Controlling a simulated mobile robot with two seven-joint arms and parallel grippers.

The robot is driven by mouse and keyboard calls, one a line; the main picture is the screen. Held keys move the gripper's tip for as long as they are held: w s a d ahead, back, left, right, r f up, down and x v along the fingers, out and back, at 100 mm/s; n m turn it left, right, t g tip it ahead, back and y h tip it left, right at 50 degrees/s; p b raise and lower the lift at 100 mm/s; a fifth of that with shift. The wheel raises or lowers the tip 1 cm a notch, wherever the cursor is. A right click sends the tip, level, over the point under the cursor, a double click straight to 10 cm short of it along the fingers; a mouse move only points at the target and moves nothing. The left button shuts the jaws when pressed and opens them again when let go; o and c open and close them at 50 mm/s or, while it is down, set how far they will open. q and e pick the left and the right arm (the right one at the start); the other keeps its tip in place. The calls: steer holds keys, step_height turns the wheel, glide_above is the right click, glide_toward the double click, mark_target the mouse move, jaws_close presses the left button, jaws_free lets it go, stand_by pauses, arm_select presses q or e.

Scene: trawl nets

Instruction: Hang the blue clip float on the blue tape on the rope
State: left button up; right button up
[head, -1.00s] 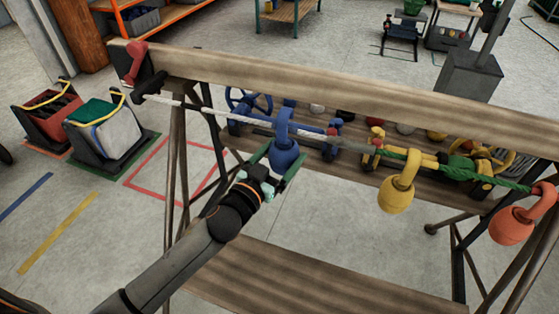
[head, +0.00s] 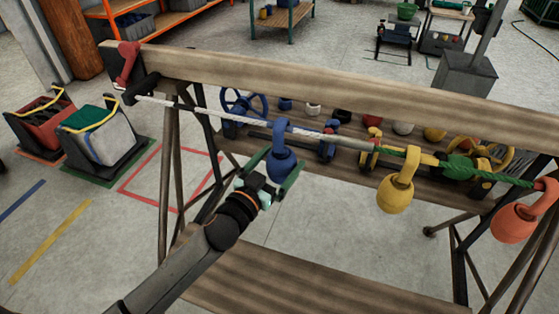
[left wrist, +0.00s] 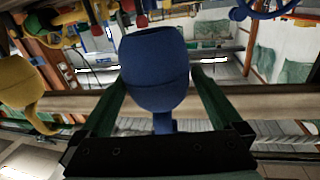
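The blue clip float (head: 281,165) hangs upright, its hook up at the pale rope (head: 215,114). The hook's top shows just above the rope line; whether it rests on the rope is hard to tell. My left gripper (head: 274,172) has its green fingers on both sides of the float's body and looks shut on it. In the left wrist view the float (left wrist: 153,75) fills the space between the fingertips. I cannot make out the blue tape; the hook covers the rope there. My right gripper is out of view.
A yellow float (head: 395,195) and an orange float (head: 512,223) hang farther right on the rope. A shelf behind holds a blue handwheel (head: 243,104) and several small floats. Floor below left is open.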

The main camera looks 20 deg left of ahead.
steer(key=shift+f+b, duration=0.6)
arm_select(q)
steer(key=v, duration=1.2)
steer(key=shift+s, duration=0.25)
steer(key=s+f+g+p, duration=0.1)
steer(key=s+f+g, duration=0.2)
steer(key=f, duration=0.4)
steer(key=s+d+f+n+g+y+p, duration=0.1)
steer(key=s+f+g+p, duration=0.1)
steer(key=s+f, duration=0.3)
steer(key=s+f+g+p, duration=0.1)
steer(key=s+f+g, duration=0.2)
steer(key=f, duration=0.7)
steer(key=shift+s+d+g+y, duration=0.3)
steer(key=shift+s, duration=0.75)
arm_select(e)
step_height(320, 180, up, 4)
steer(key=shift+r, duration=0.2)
arm_select(q)
steer(key=shift+r, duration=0.1)
